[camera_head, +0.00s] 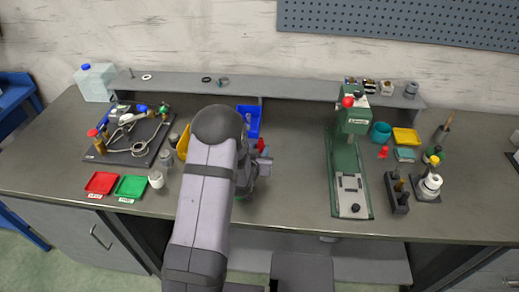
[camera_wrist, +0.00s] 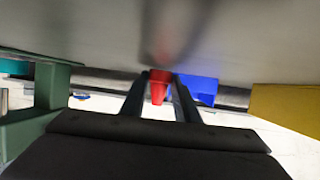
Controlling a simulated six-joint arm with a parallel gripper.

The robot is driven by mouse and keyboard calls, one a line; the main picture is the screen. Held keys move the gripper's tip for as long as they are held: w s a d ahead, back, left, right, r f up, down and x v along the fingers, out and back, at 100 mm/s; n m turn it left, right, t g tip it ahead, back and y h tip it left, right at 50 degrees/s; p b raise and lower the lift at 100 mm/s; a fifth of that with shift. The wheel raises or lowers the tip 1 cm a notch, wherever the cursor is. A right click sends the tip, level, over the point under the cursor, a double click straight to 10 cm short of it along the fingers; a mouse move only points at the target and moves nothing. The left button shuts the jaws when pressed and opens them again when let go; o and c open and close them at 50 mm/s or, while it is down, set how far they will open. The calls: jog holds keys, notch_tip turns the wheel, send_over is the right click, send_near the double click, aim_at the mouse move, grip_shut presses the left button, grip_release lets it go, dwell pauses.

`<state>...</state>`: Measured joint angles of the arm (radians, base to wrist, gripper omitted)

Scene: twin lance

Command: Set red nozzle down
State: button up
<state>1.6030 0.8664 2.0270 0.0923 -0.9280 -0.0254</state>
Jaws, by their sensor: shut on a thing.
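The red nozzle (camera_wrist: 158,88) sits between the two fingers of my gripper (camera_wrist: 160,82) in the wrist view, where the picture is upside down. My gripper is shut on it. A faint red reflection shows on the grey bench top (camera_wrist: 80,30) beside it; I cannot tell whether the nozzle touches the bench. In the head view a bit of red nozzle (camera_head: 261,145) shows just beyond my gripper (camera_head: 262,158), and my arm hides part of the area.
A blue bin (camera_head: 249,120) and a yellow bin (camera_head: 183,143) stand behind my arm. The green press (camera_head: 345,170) stands to the right. Red (camera_head: 102,182) and green (camera_head: 130,186) trays lie left. Another small red piece (camera_head: 384,152) is far right. Bench between gripper and press is clear.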

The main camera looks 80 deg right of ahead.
jog(key=shift+f+b, duration=0.35)
jog(key=shift+f, duration=0.05)
jog(key=shift+a, duration=0.1)
jog(key=shift+a+f+b, duration=0.3)
jog(key=shift+f+b, duration=0.1)
jog(key=o, duration=1)
jog(key=shift+f, duration=0.15)
jog(key=shift+d+r+p, duration=0.1)
jog(key=shift+r+p, duration=0.45)
jog(key=shift+p, duration=0.15)
jog(key=shift+o, duration=0.6)
jog(key=v, duration=0.4)
jog(key=b+v, duration=0.1)
jog(key=v, duration=0.2)
jog(key=b+v, duration=0.1)
jog(key=v, duration=0.3)
jog(key=shift+a+r, duration=0.2)
jog(key=shift+r, duration=0.3)
